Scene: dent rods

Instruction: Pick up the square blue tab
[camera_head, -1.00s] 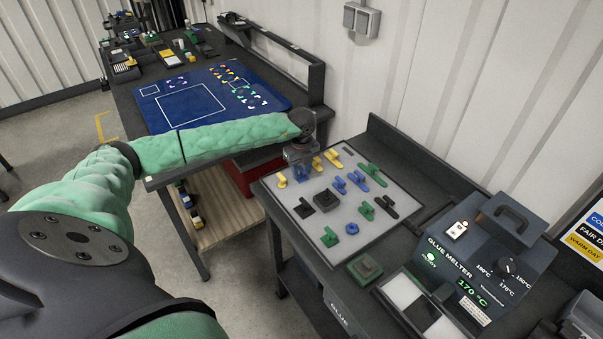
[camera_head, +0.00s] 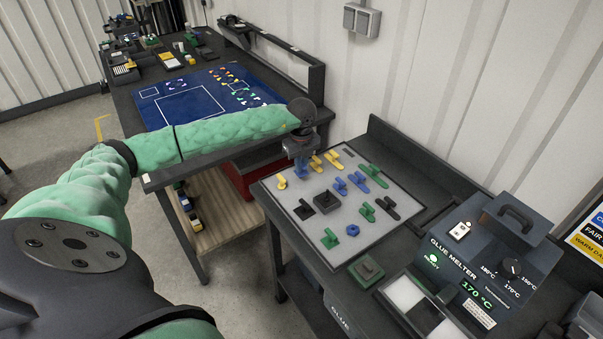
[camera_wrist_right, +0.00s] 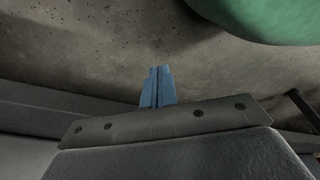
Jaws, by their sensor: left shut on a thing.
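My left gripper (camera_head: 301,172) is over the back left of the light tab board (camera_head: 312,222) in the head view, its fingers pointing down. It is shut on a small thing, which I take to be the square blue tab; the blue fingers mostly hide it. Two blue tabs with long handles, one (camera_head: 340,186) left of the other (camera_head: 358,181), stand on the board to the right of the gripper. A blue hexagonal tab (camera_head: 352,230) lies nearer the front. My right gripper (camera_wrist_right: 157,86) shows in the right wrist view with its blue fingers together, nothing visible between them.
Yellow, green and black tabs stand around the board, including a yellow one (camera_head: 315,163) close to the left gripper. The glue melter (camera_head: 485,265) stands to the right. A green-topped block (camera_head: 366,269) sits in front of the board. A blue mat (camera_head: 200,98) covers the table behind.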

